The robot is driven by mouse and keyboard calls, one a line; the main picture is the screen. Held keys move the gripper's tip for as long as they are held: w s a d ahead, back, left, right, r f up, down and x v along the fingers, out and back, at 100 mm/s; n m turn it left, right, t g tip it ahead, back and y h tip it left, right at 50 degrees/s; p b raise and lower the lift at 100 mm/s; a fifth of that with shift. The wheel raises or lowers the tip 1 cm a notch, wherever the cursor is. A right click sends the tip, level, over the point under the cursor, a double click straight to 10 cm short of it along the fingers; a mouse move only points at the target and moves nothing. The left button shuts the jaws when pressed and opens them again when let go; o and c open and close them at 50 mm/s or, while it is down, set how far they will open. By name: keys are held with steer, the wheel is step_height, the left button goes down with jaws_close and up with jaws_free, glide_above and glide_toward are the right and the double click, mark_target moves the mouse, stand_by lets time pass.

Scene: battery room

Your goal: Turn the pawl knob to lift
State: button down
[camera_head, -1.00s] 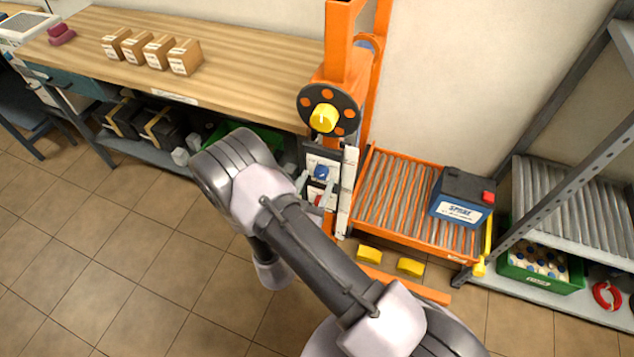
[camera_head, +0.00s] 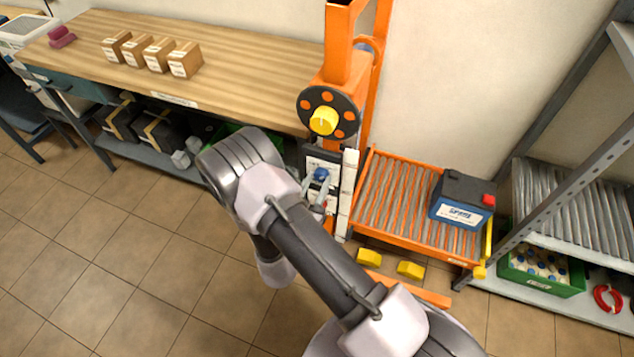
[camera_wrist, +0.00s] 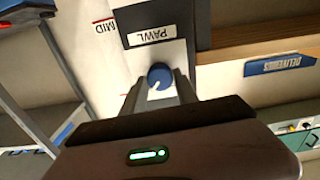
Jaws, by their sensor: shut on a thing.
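The pawl knob (camera_wrist: 160,76) is a small round blue knob with a white pointer line, below a label reading PAWL in the wrist view. In the head view the blue knob (camera_head: 321,174) sits on a white panel on the orange lift column, below a black disc with a yellow hub. My gripper (camera_wrist: 160,84) is shut on the knob, with a grey finger on each side of it. The white pointer line slants to the lower left in the wrist view. In the head view my arm hides part of the gripper.
A roller deck (camera_head: 365,205) on the orange lift holds a blue-black battery (camera_head: 462,199). A wooden workbench (camera_head: 240,75) with several small boxes stands at left. A grey rack (camera_head: 560,160) stands at right. Open tiled floor (camera_head: 120,270) lies at front left.

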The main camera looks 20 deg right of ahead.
steer(key=n, duration=0.4)
steer(key=shift+n+b, duration=0.4)
steer(key=n, duration=0.8)
steer(key=shift+n, duration=0.4)
steer(key=shift+f+n, duration=0.1)
steer(key=shift+n, duration=1.8)
steer(key=c, duration=0.9)
jaws_free()
steer(key=shift+c, duration=0.2)
